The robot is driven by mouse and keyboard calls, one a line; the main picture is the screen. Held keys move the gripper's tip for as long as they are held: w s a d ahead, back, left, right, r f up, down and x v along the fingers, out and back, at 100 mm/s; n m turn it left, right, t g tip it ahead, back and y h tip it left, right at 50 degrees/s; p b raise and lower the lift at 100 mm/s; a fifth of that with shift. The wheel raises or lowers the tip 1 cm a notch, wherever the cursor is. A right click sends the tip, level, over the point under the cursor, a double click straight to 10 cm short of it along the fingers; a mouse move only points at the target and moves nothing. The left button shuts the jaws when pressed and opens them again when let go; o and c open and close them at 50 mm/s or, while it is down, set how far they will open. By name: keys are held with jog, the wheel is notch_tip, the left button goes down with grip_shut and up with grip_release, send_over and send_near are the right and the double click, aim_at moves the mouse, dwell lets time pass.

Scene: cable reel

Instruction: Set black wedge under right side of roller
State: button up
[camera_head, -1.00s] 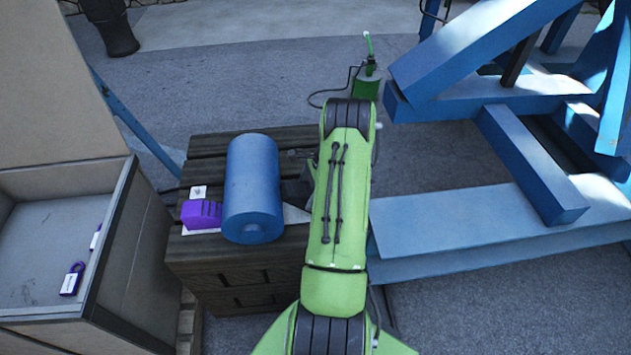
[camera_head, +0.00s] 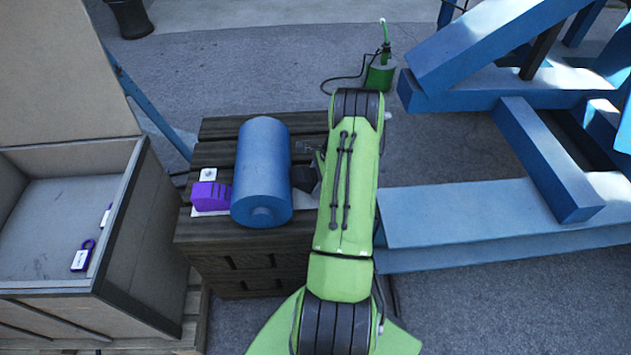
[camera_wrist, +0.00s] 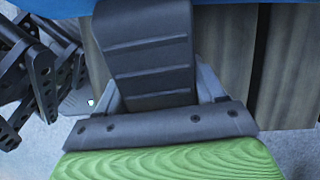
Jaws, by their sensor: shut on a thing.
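The blue roller (camera_head: 262,172) lies on the dark wooden crate (camera_head: 235,250), its round end facing me. A purple wedge (camera_head: 211,197) sits against its left side. The black wedge (camera_head: 304,178) is at the roller's right side, close to it; I cannot tell whether they touch. In the wrist view the black wedge (camera_wrist: 147,50) is stepped and fills the middle, with a strip of blue roller (camera_wrist: 235,2) at the top edge. My gripper (camera_wrist: 155,95) is shut on the black wedge. In the head view my green arm hides part of the crate's right side.
An open box (camera_head: 120,235) with purple-and-white padlocks (camera_head: 83,256) stands at the left. A large blue frame (camera_head: 470,215) stands close on the right of my arm. A green canister (camera_head: 380,75) with a cable stands behind. Grey floor is open beyond the crate.

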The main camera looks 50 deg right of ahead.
jog(key=o, duration=1.5)
jog(key=p+v, duration=0.5)
jog(key=v, duration=1)
jog(key=shift+s+d+r, duration=0.15)
jog(key=shift+d+r, duration=0.05)
jog(key=shift+r, duration=0.15)
